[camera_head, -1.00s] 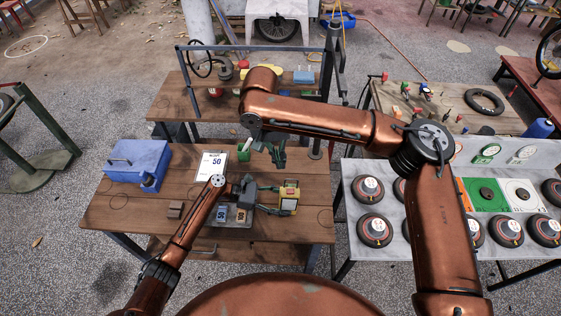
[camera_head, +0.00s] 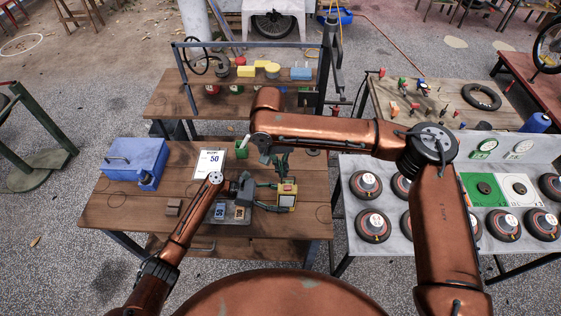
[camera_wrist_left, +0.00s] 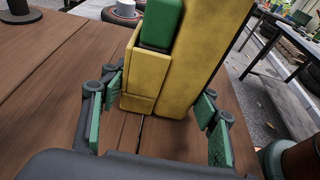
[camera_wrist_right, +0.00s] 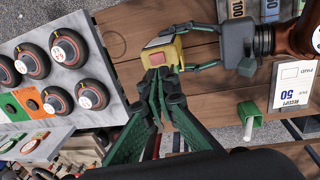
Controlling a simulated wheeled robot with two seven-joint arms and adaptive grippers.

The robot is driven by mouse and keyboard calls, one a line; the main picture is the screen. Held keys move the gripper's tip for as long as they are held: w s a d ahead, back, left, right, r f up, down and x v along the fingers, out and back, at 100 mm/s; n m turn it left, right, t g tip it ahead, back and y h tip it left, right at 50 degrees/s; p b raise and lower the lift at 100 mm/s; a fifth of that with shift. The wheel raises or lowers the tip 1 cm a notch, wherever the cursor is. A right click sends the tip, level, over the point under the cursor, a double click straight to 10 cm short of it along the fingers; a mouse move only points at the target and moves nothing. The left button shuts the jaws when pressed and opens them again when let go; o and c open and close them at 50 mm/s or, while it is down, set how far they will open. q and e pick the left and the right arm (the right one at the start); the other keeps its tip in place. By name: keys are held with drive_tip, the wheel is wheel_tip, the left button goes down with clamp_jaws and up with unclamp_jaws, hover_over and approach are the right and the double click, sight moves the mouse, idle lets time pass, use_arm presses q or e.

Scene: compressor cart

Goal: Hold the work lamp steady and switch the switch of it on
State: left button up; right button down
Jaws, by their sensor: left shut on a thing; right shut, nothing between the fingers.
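The work lamp (camera_head: 286,200) is a small yellow box on the wooden table, with a pale reddish square patch on it in the right wrist view (camera_wrist_right: 158,59). I cannot tell whether that patch is the switch or which way it is set. My left gripper (camera_head: 284,196) is shut on the lamp from the left. In the left wrist view its green fingers stand on both sides of the yellow body (camera_wrist_left: 190,65). My right gripper (camera_head: 284,174) is shut and empty, fingertips pointing at the lamp. In the right wrist view the tips (camera_wrist_right: 157,76) overlap the patch's edge; contact is unclear.
A blue box (camera_head: 135,158), a white card reading 50 (camera_head: 210,162), a green block (camera_head: 241,150) and a small brown block (camera_head: 174,206) are on the same table. A marble-topped table with round black discs (camera_head: 373,225) stands at right. The table's right corner is bare.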

sight(286, 187)
drive_tip(key=f, duration=0.4)
drive_tip(key=d+f, duration=0.1)
drive_tip(key=f, duration=0.2)
drive_tip(key=shift+a+f, duration=0.1)
drive_tip(key=shift+f, duration=0.05)
